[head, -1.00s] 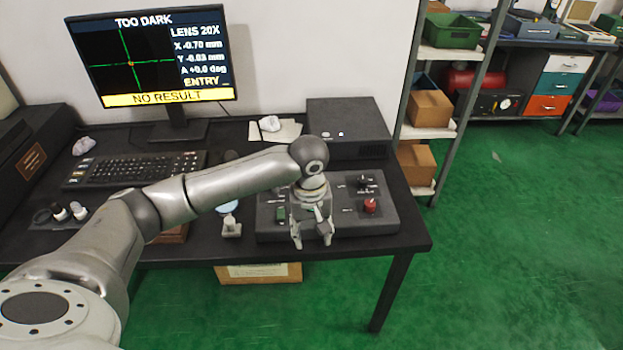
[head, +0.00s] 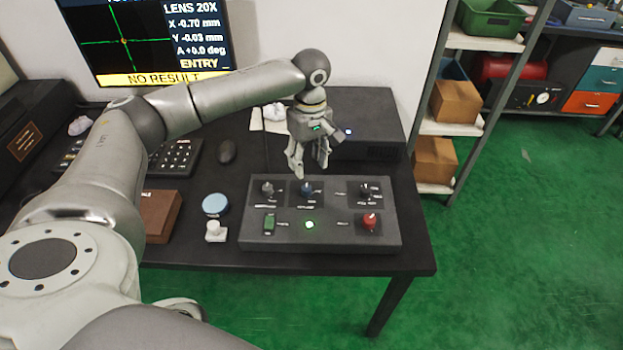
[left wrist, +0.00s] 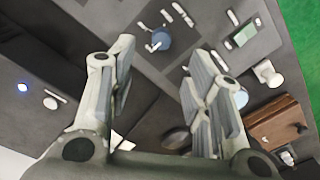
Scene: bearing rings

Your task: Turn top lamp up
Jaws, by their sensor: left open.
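The dark control panel (head: 325,244) lies on the table and carries a grey knob (head: 267,188), a blue knob (head: 306,188), a black knob (head: 368,190), a green switch (head: 269,222), a lit green light (head: 309,225) and a red knob (head: 370,222). Their labels are too small to read, so I cannot tell which is the top lamp. My left gripper (head: 309,172) is open and empty, pointing down above the panel's back edge near the blue knob. In the left wrist view the blue knob (left wrist: 160,38) shows just ahead of the fingers (left wrist: 157,68), apart from them. The monitor (head: 160,80) reads NO RESULT.
A dark box (head: 365,125) stands behind the panel. Left of the panel are a blue round disc (head: 215,205), a small white piece (head: 215,232) and a brown box (head: 160,215). A shelf rack (head: 450,130) stands at the right, beyond the table edge.

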